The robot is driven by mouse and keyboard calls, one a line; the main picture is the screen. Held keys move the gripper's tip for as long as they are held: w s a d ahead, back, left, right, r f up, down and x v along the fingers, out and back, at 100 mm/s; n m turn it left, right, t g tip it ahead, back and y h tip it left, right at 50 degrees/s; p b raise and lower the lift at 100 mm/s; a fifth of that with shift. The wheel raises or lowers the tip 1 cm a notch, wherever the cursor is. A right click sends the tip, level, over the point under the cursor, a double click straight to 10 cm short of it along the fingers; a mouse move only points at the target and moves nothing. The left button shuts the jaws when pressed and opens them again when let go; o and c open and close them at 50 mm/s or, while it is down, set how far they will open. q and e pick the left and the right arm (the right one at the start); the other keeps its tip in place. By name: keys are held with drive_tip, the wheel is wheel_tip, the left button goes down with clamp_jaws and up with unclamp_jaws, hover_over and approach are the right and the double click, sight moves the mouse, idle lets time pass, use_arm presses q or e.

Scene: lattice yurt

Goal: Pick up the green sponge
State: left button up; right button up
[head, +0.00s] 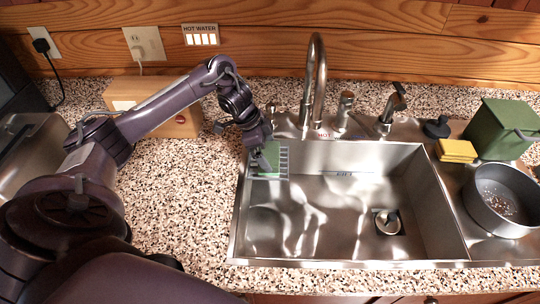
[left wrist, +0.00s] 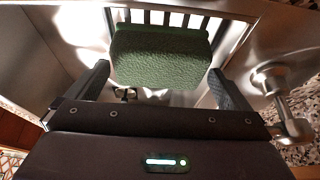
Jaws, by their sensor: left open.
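The green sponge (head: 272,152) sits at a wire rack (head: 284,162) at the back left corner of the sink (head: 330,205). My left gripper (head: 262,162) is right at the sponge and partly hides it in the head view. In the left wrist view, the sponge (left wrist: 160,55) is a rough green block ahead of and between the two spread fingers of my left gripper (left wrist: 158,70). A gap shows on each side, and the gripper is open and empty. My right gripper is not in view.
The faucet (head: 316,85) rises behind the sink, with handles beside it. A yellow sponge stack (head: 456,150), a green bin (head: 502,128) and a grey pot (head: 502,200) stand to the right. A wooden box (head: 150,105) is behind my left arm.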

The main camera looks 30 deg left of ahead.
use_arm(q)
drive_tip(key=shift+d+f, duration=0.1)
drive_tip(key=shift+f, duration=0.3)
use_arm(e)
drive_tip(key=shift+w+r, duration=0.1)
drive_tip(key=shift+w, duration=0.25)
use_arm(q)
drive_tip(key=shift+c, duration=0.3)
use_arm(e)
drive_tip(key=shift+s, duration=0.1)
use_arm(q)
drive_tip(key=c, duration=0.6)
drive_tip(key=shift+c, duration=0.2)
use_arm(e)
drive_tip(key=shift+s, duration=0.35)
use_arm(q)
drive_tip(key=shift+w+r+b, duration=0.1)
drive_tip(key=shift+r+b, duration=0.15)
drive_tip(key=shift+b, duration=0.3)
drive_tip(key=shift+s+d, duration=0.1)
drive_tip(key=shift+s, duration=0.2)
drive_tip(key=s+d+b, duration=0.3)
drive_tip(key=s+d, duration=0.6)
drive_tip(key=s, duration=0.6)
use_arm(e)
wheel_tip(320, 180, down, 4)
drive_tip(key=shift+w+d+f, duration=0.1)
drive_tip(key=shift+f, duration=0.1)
